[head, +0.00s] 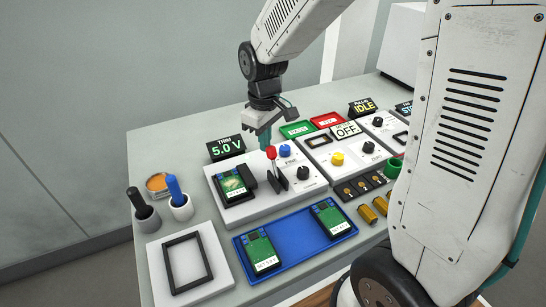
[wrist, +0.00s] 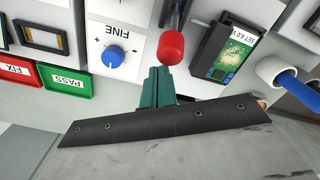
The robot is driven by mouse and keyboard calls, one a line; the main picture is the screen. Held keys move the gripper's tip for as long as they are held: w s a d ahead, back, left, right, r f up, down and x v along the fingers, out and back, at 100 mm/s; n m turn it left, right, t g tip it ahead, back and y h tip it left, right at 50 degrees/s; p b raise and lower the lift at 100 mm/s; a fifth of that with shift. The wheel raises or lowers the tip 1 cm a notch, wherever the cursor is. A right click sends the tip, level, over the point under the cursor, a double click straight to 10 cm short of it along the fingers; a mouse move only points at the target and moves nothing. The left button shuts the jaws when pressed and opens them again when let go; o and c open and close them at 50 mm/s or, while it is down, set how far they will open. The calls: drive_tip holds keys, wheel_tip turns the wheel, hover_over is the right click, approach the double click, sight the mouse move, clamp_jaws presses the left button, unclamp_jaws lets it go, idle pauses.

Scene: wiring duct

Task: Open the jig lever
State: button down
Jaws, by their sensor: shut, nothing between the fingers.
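The jig lever has a red knob (head: 271,153) on a dark upright stem between black brackets (head: 280,176), on a light grey jig box (head: 225,212). The red knob (wrist: 171,48) also shows in the wrist view, right at the fingertips. A board with a green screen (head: 234,184) sits in the jig, left of the lever. My gripper (head: 265,143) has teal fingers, shut and empty, just beside the knob at its upper left. In the wrist view my gripper (wrist: 155,72) is close to the knob; I cannot tell whether they touch.
A blue tray (head: 288,262) with two boards lies in front. A blue dial (head: 285,150) is right of the lever. The 5.0 V display (head: 226,148) stands behind the jig. Green (head: 297,129) and red (head: 327,120) trays lie behind. An empty frame (head: 187,263) is at front left.

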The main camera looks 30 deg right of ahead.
drive_tip(key=shift+s, duration=0.75)
wheel_tip(320, 180, up, 9)
drive_tip(key=w, duration=0.1)
drive_tip(key=shift+w, duration=0.3)
idle(0.6)
drive_tip(key=shift+s+d+f+m+g, duration=0.1)
drive_tip(key=shift+s+f+m+g, duration=0.2)
drive_tip(key=shift+s, duration=0.3)
drive_tip(key=shift+s+f+m+g, duration=0.1)
drive_tip(key=shift+s+f+m, duration=0.1)
drive_tip(key=shift+s+m, duration=0.3)
drive_tip(key=s+d+r+m+t, duration=0.1)
drive_tip(key=s+r+m, duration=0.1)
drive_tip(key=s, duration=0.8)
drive_tip(key=s+d+r+m+t, duration=0.1)
drive_tip(key=s+r+m, duration=0.1)
drive_tip(key=s, duration=0.9)
drive_tip(key=shift+s+d+r, duration=0.2)
drive_tip(key=shift+d+r, duration=0.1)
drive_tip(key=shift+d, duration=0.05)
